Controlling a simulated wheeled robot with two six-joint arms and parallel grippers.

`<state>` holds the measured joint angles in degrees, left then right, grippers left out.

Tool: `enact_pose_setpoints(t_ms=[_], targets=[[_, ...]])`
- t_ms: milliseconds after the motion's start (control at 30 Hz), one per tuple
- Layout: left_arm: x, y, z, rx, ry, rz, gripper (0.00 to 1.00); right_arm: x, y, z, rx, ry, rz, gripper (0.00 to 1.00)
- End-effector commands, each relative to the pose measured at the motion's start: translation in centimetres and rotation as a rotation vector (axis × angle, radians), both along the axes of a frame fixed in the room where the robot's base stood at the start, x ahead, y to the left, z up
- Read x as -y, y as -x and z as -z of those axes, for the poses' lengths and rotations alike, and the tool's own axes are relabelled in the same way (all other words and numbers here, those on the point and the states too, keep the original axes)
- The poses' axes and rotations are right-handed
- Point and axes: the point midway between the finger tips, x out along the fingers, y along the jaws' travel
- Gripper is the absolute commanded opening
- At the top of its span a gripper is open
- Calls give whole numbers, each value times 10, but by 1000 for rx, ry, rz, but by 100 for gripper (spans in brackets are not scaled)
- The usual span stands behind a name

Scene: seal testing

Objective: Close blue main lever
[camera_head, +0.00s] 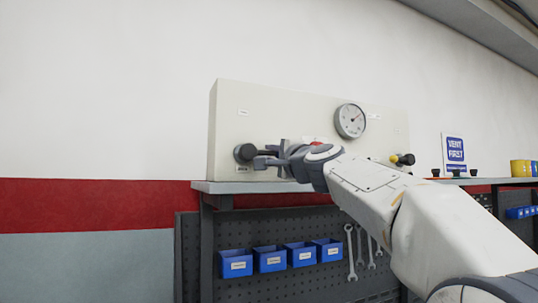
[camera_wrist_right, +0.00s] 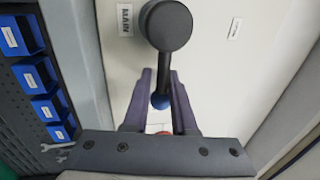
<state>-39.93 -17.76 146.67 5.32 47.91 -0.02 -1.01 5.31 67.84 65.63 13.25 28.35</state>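The main lever has a dark round knob (camera_head: 244,153) at the left end of the pale panel. In the right wrist view the knob (camera_wrist_right: 166,25) sits beside a MAIN label, and its dark stem runs down to a blue hub (camera_wrist_right: 160,101). My right gripper (camera_head: 262,160) reaches the lever from the right. In the right wrist view its two fingers (camera_wrist_right: 161,72) stand apart on either side of the stem, with slim gaps visible. The fingers hide part of the hub. My left gripper is not in view.
The pale panel (camera_head: 280,105) stands on a grey shelf and carries a round gauge (camera_head: 350,120). A yellow lever with a black knob (camera_head: 404,159) is to the right, past my arm. A VENT FIRST sign (camera_head: 455,150) stands further right. Blue bins (camera_head: 270,259) and wrenches (camera_head: 350,250) hang below.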

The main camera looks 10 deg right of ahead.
Motion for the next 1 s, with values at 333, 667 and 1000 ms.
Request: enact_pose_setpoints(t_ms=[333,667,1000], targets=[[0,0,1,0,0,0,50,-1,0,0,2,1,0,47],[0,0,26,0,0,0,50,10,44,11,6,1,3,47],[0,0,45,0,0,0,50,22,94,21,1,1,1,47]])
